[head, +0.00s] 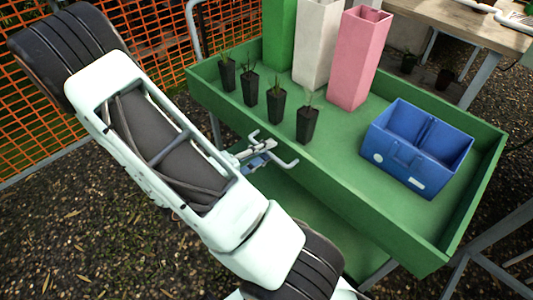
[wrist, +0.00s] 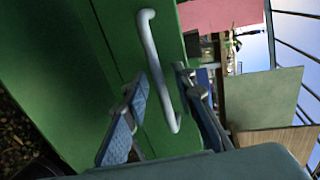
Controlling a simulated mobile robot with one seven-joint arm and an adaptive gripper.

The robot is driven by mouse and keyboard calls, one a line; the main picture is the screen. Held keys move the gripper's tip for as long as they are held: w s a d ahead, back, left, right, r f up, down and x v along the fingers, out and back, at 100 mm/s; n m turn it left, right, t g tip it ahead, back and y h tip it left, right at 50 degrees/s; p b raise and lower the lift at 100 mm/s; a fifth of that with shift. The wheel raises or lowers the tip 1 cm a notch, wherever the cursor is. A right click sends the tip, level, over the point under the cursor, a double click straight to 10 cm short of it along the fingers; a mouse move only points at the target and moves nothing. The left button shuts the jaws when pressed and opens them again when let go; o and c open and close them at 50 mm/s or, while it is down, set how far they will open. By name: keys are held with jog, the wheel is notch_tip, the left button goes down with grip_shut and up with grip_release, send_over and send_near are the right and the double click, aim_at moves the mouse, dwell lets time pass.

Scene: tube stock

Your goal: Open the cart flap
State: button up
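The green cart's long front wall, the flap (head: 358,208), stands upright, level with the cart's other walls. It fills much of the wrist view as a green panel (wrist: 95,75). A pale grey bar handle (head: 287,164) sticks out from it; it also shows in the wrist view (wrist: 152,50). My gripper (head: 262,150) is at the handle. In the wrist view my gripper (wrist: 162,80) is open, one blue-padded finger on each side of the bar. A gap shows between bar and fingers; I cannot tell whether either finger touches it.
On the cart stand several small black plant pots (head: 276,103), tall green, white and pink (head: 358,60) planters, and a blue divided box (head: 415,147). A green lower shelf (head: 310,215) lies below. A wooden table (head: 455,22) is behind; orange mesh fencing (head: 28,120) is at left.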

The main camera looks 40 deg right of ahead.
jog(key=shift+d, duration=0.3)
grip_shut()
dwell(0.3)
